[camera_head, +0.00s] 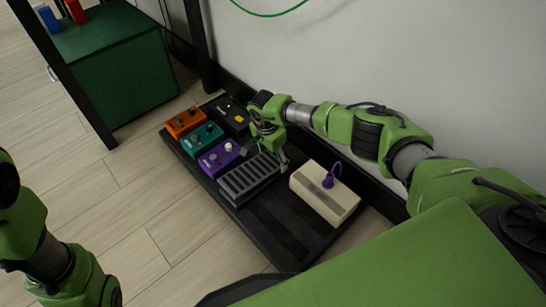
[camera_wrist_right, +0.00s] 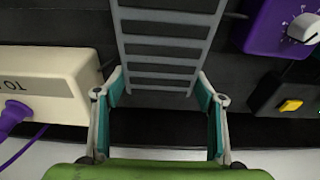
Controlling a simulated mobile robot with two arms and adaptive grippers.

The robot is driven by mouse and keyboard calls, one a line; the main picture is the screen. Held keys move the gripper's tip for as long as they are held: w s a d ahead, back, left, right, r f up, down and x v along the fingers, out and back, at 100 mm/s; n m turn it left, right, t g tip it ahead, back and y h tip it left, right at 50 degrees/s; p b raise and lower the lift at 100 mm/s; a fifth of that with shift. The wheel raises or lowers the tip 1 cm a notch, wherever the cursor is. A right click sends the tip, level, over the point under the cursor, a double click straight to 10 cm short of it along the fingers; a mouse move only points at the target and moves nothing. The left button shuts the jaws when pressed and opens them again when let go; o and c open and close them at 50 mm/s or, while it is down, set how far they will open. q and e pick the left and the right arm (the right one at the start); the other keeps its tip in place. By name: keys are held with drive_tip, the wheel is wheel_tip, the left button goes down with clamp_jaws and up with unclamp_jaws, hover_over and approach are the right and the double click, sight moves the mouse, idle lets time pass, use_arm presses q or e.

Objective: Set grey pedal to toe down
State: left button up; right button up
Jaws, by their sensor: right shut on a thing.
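The grey pedal (camera_head: 248,180), a long rocker with raised ridges, lies on the black pedal board. Its ridged plate (camera_wrist_right: 165,48) fills the top middle of the right wrist view. My right gripper (camera_head: 267,157) is at the pedal's wall-side end. In the wrist view its two fingers (camera_wrist_right: 160,88) stand on either side of that end, shut on it. I cannot tell exactly how far the plate is tilted. Only part of my left arm shows at lower left; its gripper is out of view.
The black board (camera_head: 275,235) also bears orange (camera_head: 185,122), teal (camera_head: 202,139) and purple (camera_head: 221,158) pedals, a black box with a yellow button (camera_head: 231,115), and a cream box (camera_head: 325,193) with a purple plug. A wall runs close behind.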

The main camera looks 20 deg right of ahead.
drive_tip(key=shift+d+f, duration=0.1)
drive_tip(key=shift+d, duration=0.05)
drive_tip(key=o, duration=1.6)
drive_tip(key=r, duration=0.4)
drive_tip(key=a+r, duration=0.1)
drive_tip(key=r, duration=0.7)
drive_tip(key=shift+s+a, duration=0.3)
drive_tip(key=shift+c, duration=0.4)
